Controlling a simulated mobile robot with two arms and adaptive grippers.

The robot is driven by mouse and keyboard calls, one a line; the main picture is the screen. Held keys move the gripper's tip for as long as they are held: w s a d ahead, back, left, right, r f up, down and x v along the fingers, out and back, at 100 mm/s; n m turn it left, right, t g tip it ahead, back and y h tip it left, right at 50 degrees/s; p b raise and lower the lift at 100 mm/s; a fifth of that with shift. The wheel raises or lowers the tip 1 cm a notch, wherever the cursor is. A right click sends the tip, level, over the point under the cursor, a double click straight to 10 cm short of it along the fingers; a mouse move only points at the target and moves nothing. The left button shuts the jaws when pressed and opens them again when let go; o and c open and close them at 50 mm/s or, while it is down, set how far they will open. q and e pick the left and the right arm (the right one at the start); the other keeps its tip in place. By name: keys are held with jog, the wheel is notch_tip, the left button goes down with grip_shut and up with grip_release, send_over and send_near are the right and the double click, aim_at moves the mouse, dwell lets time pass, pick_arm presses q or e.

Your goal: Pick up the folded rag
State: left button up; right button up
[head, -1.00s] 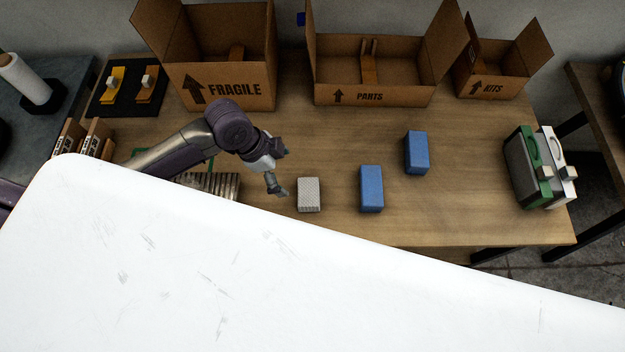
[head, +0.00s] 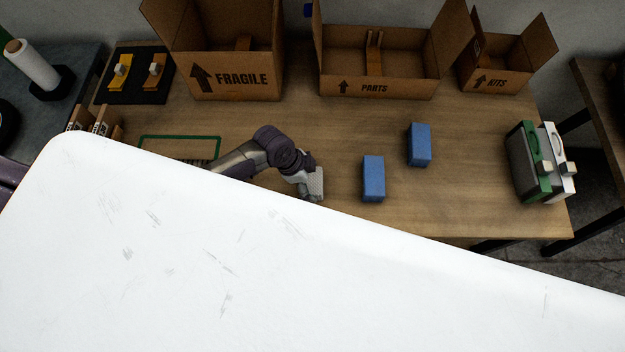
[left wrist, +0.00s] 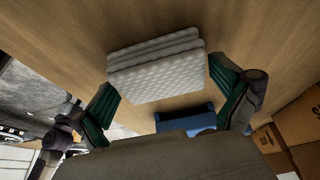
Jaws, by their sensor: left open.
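The folded rag (head: 317,182) is a small pale grey, textured stack on the wooden table, partly covered by my left gripper in the head view. In the left wrist view the folded rag (left wrist: 158,66) shows its layered folds and lies between and a little beyond my left gripper's two green-padded fingers. My left gripper (left wrist: 170,104) is open, with a finger on each side and a gap visible on the left side. In the head view my left gripper (head: 308,194) is right at the rag's left side. My right gripper is not in view.
Two blue blocks (head: 374,178) (head: 419,145) stand right of the rag. Open cardboard boxes marked FRAGILE (head: 236,82), PARTS (head: 378,88) and KITS (head: 490,82) line the back. Green and white cases (head: 532,165) stand at the right. A large white surface fills the foreground.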

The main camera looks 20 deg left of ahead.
aim_at(317, 180)
pick_arm(q)
jog(key=c, duration=0.7)
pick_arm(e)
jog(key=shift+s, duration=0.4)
pick_arm(q)
jog(key=shift+a+r, duration=0.1)
jog(key=shift+r, duration=0.45)
notch_tip(317, 180, up, 3)
jog(key=shift+f+b, duration=0.1)
jog(key=shift+b, duration=0.3)
jog(key=d+r+b, duration=0.1)
jog(key=d+r, duration=0.2)
jog(key=d, duration=0.3)
jog(key=s+d+r+b, duration=0.1)
jog(key=d+r, duration=0.3)
jog(key=d, duration=0.1)
jog(key=shift+s+d, duration=0.15)
jog(key=shift+d, duration=0.2)
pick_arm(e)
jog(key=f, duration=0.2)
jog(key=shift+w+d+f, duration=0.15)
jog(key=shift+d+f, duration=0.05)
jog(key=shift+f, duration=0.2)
